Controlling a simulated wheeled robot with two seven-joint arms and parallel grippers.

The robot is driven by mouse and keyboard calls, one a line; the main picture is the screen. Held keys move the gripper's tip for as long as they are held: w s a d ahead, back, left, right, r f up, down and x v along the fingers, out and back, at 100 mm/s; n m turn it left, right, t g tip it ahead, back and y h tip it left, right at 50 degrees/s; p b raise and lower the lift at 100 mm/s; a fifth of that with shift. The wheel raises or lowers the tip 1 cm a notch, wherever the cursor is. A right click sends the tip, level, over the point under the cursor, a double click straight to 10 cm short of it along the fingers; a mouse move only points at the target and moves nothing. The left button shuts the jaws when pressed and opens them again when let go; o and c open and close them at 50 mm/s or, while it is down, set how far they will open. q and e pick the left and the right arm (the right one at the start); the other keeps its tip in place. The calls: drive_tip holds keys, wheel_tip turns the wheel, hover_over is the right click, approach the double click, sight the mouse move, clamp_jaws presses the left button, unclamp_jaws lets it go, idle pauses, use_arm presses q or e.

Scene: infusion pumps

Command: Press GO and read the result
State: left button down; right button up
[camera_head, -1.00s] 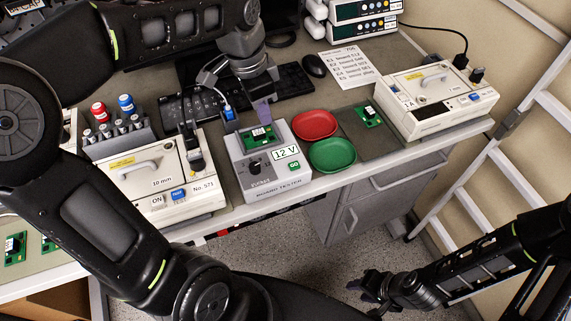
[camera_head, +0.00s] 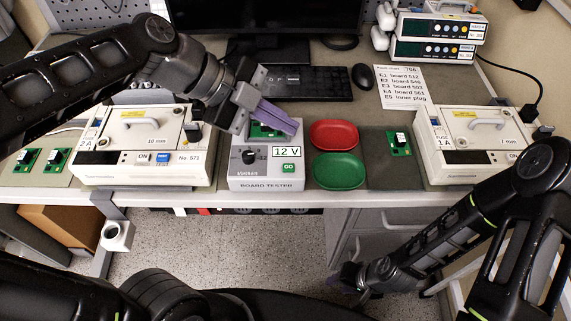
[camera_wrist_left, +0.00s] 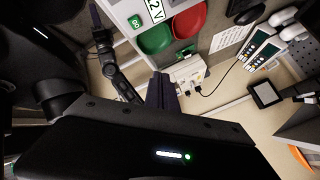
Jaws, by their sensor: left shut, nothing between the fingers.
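The board tester (camera_head: 267,184) is a light grey box on the bench with a dial, a display reading 12 V (camera_head: 287,152) and a small green GO button (camera_head: 289,167). A green circuit board (camera_head: 258,131) sits in its top, partly hidden by my left gripper (camera_head: 291,129). The left gripper is shut and empty; its purple fingers slant over the tester's top, behind the GO button in the head view. In the left wrist view the GO button (camera_wrist_left: 135,22) shows beside the 12 V display. My right gripper (camera_head: 349,279) is low in front of the bench; its jaws are unclear.
A red dish (camera_head: 334,134) and a green dish (camera_head: 338,171) lie right of the tester, with another board (camera_head: 398,143) beyond. White instruments stand left (camera_head: 139,170) and right (camera_head: 466,165). A paper list (camera_head: 403,88), mouse and keyboard lie behind.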

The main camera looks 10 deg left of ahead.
use_arm(q)
drive_tip(key=shift+f, duration=0.15)
idle(0.3)
drive_tip(key=b, duration=0.2)
hover_over(284, 167)
wheel_tip(284, 167, down, 6)
drive_tip(key=shift+f, duration=0.15)
drive_tip(key=shift+f+b, duration=0.9)
drive_tip(key=shift+b, duration=0.2)
drive_tip(key=shift+f+b, duration=0.25)
drive_tip(key=shift+b, duration=0.2)
idle(0.7)
drive_tip(key=shift+f+b, duration=0.4)
drive_tip(key=shift+b, duration=0.55)
